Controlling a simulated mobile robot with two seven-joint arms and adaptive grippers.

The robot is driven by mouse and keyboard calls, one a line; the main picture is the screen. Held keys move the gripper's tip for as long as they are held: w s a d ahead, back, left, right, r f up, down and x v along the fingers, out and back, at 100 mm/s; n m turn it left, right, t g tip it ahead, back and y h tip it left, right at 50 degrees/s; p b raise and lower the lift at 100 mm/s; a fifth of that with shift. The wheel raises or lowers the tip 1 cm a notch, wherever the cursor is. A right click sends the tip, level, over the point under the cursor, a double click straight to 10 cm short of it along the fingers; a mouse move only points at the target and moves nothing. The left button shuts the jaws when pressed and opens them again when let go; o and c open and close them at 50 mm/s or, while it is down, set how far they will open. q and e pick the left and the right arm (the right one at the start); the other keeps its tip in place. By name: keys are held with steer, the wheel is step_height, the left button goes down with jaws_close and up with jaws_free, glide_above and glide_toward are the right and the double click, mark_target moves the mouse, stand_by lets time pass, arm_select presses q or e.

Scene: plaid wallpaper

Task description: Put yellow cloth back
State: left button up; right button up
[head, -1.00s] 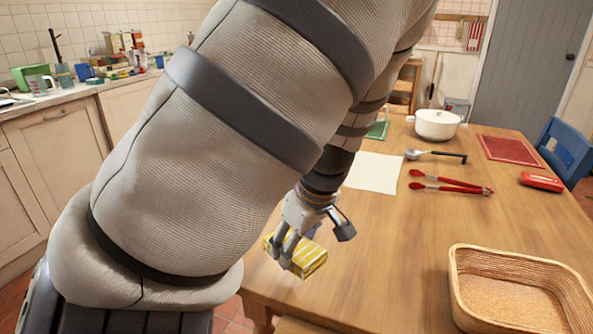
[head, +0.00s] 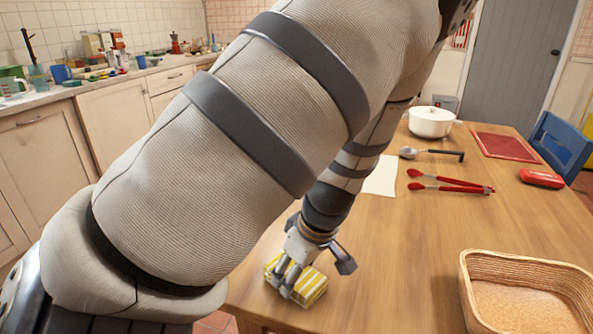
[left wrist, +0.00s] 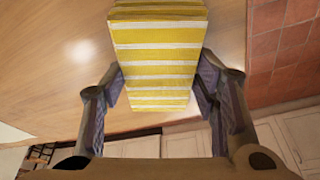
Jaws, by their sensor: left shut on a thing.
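The yellow cloth (head: 312,287) is a folded bundle with white stripes. In the head view it is at the near left edge of the wooden table (head: 400,265), in my left gripper (head: 291,284). The left wrist view also shows the cloth (left wrist: 158,60), with the fingers of my left gripper (left wrist: 160,95) shut on its two sides. I cannot tell whether the cloth touches the table top. My right gripper is not in view.
A wicker basket (head: 468,290) stands at the near right of the table. Red tongs (head: 445,187), a ladle (head: 430,153), a white pot (head: 432,122), a red mat (head: 505,146) and a red case (head: 541,178) lie farther back. The table's middle is clear.

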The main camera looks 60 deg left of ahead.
arm_select(q)
steer(key=o, duration=1.1)
steer(key=shift+s, duration=0.15)
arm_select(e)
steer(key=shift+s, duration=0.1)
arm_select(q)
steer(key=p+v, duration=0.1)
steer(key=v, duration=1.1)
steer(key=shift+p, duration=0.3)
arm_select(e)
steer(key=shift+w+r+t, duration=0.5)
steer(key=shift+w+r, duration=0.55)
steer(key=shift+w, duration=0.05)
